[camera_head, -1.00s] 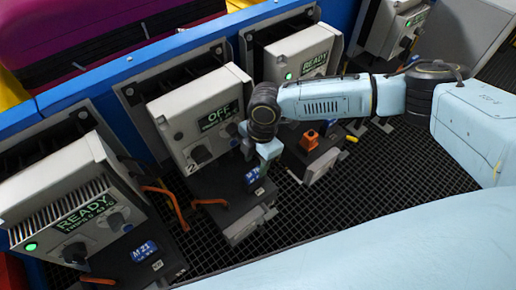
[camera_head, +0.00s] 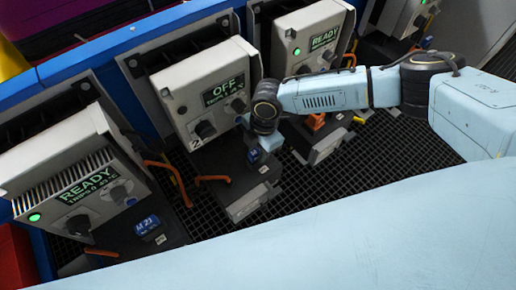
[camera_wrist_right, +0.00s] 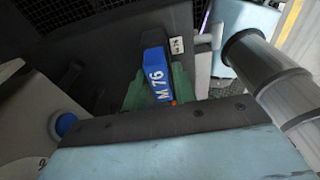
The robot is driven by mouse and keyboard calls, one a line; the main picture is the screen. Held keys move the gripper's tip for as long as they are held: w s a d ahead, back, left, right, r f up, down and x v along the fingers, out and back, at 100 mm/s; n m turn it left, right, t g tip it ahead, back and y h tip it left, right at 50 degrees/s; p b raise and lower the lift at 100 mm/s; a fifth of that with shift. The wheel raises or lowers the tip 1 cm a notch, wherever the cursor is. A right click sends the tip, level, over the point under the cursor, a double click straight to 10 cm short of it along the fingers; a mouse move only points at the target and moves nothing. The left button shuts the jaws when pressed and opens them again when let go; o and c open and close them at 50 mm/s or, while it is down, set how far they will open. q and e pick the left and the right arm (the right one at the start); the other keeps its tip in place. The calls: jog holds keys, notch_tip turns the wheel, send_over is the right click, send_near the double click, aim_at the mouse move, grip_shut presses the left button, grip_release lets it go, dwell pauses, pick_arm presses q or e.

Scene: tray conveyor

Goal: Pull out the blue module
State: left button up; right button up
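The blue module (camera_head: 254,154) sits in the dark base of the unit marked 2, whose screen reads OFF. In the right wrist view the blue module (camera_wrist_right: 154,75) shows the white letters M 76. My right gripper (camera_head: 267,143) is low over that base. In the right wrist view its green fingers (camera_wrist_right: 159,92) stand on both sides of the module, very close to it. Whether they press on it cannot be told. My left gripper is not in view.
The unit at left (camera_head: 88,190) reads READY and has its own blue M 21 module (camera_head: 147,225). Another READY unit (camera_head: 312,38) stands behind my right arm, with an orange part (camera_head: 316,122) in its base. Orange handles (camera_head: 213,180) lie beside the base. Dark grating (camera_head: 340,190) is open in front.

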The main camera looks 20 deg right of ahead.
jog(key=o, duration=0.8)
jog(key=shift+c, duration=0.2)
